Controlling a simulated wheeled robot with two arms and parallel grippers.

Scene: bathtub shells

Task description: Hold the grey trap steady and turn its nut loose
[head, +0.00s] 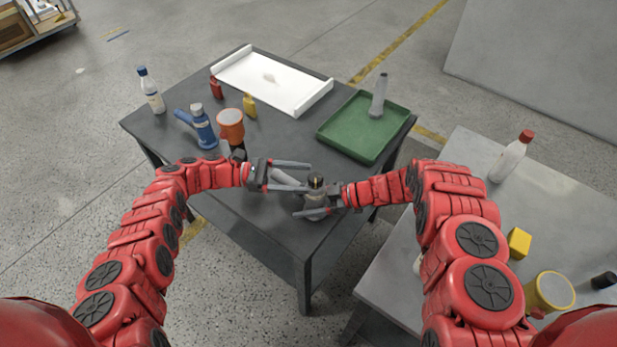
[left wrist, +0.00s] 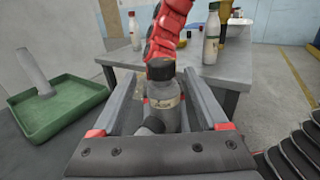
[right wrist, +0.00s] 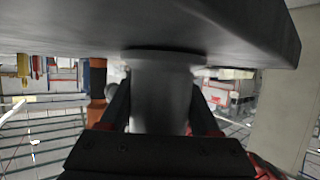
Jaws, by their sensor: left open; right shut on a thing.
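The grey trap (head: 316,200) stands upright near the table's front right edge. In the left wrist view the body (left wrist: 165,105) and black top (left wrist: 160,69) show between or just beyond the spread fingers; contact is unclear.
A green tray (head: 340,150) holding a grey tapered piece (head: 379,96) is behind right. A white tray (head: 310,102) lies at the back. A second table (head: 460,190) is at right.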

